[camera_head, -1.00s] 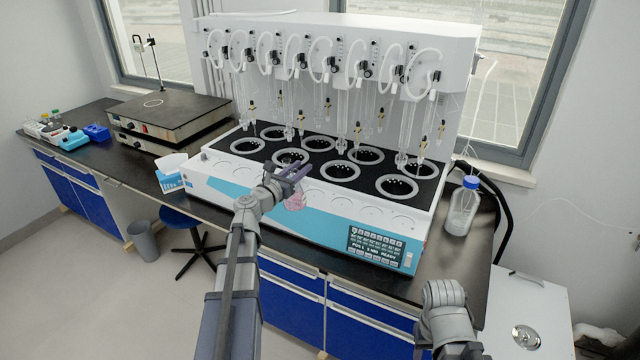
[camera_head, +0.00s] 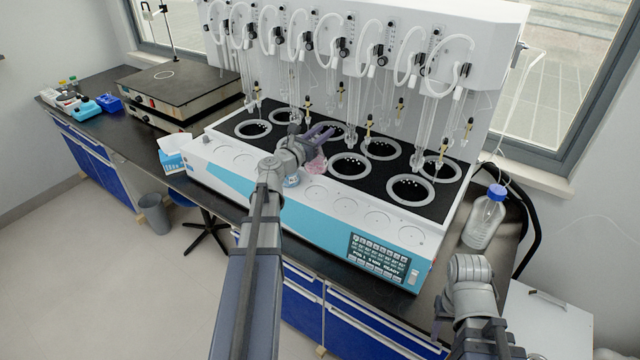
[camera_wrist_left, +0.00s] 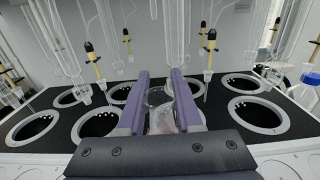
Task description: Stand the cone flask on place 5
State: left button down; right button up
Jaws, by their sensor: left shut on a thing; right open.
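A small clear cone flask with a pinkish tint (camera_head: 316,163) is held between the purple fingers of my left gripper (camera_head: 318,134). In the left wrist view the flask (camera_wrist_left: 163,120) sits between the two fingers (camera_wrist_left: 157,88), partly hidden by the gripper's dark body. The gripper holds it over the front part of the multi distiller (camera_head: 330,215), near the ringed heating wells. I see no place numbers, so I cannot tell which is place 5. My right arm (camera_head: 470,290) shows at the lower right; its fingertips are hard to make out.
Ringed wells, one at the front right (camera_head: 411,189), fill the black top. Glass tubes and yellow-tipped fittings (camera_head: 368,130) hang above them. A blue-capped bottle (camera_head: 485,218) stands right of the machine, and a tissue box (camera_head: 174,153) stands left.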

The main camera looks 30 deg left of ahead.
aim_at(322, 161)
pick_arm(q)
jog(key=shift+f+b, duration=2.95)
jog(key=shift+f, duration=0.15)
jog(key=shift+f, duration=0.1)
notch_tip(322, 161, down, 4)
jog(key=b, duration=0.4)
jog(key=shift+r, duration=0.25)
jog(key=shift+f, duration=0.1)
jog(key=c, duration=1)
grip_release()
jog(key=shift+f, duration=0.1)
jog(key=shift+c, duration=0.2)
jog(key=o, duration=0.5)
jog(key=shift+c, duration=0.2)
